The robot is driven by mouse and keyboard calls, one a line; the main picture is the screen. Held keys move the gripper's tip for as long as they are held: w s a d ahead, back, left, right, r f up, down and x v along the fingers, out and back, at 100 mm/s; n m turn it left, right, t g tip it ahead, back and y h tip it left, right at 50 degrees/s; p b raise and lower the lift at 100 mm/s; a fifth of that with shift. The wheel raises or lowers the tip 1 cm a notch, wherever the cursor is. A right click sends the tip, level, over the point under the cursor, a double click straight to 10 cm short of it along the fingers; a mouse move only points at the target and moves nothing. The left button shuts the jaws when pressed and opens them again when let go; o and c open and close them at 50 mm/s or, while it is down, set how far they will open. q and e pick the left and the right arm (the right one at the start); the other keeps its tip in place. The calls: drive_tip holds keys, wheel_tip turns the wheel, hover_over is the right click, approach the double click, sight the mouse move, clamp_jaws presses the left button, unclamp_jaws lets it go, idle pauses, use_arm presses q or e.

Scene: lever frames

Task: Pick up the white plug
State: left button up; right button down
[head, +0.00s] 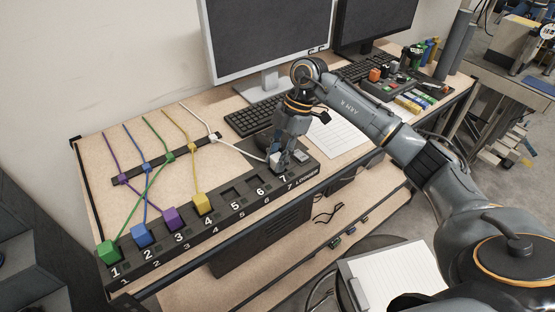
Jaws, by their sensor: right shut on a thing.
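The white plug (275,161) is at the position marked 7 on the dark numbered socket strip (225,222). Its white cable (240,147) runs left to the rear dark bar. My right gripper (279,163) points down over position 7 and is shut on the plug, hiding part of it. I cannot tell whether the plug is seated or slightly raised. My left gripper is not in view.
Green (107,252), blue (142,236), purple (173,219) and yellow (201,204) plugs stand at positions 1 to 4, cables running back. Positions 5 and 6 look empty. A monitor (265,40), keyboard (255,116) and paper sheet (338,135) lie behind.

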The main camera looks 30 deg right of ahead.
sight(278, 158)
drive_tip(key=shift+w+r, duration=0.1)
drive_tip(key=shift+r, duration=0.3)
drive_tip(key=r, duration=0.1)
drive_tip(key=r+b, duration=0.1)
drive_tip(key=shift+s+a+r, duration=0.1)
drive_tip(key=shift+s+r, duration=0.2)
drive_tip(key=s+a+r, duration=0.6)
drive_tip(key=s+r, duration=0.6)
drive_tip(key=r, duration=0.1)
drive_tip(key=shift+f, duration=0.1)
drive_tip(key=shift+p, duration=0.3)
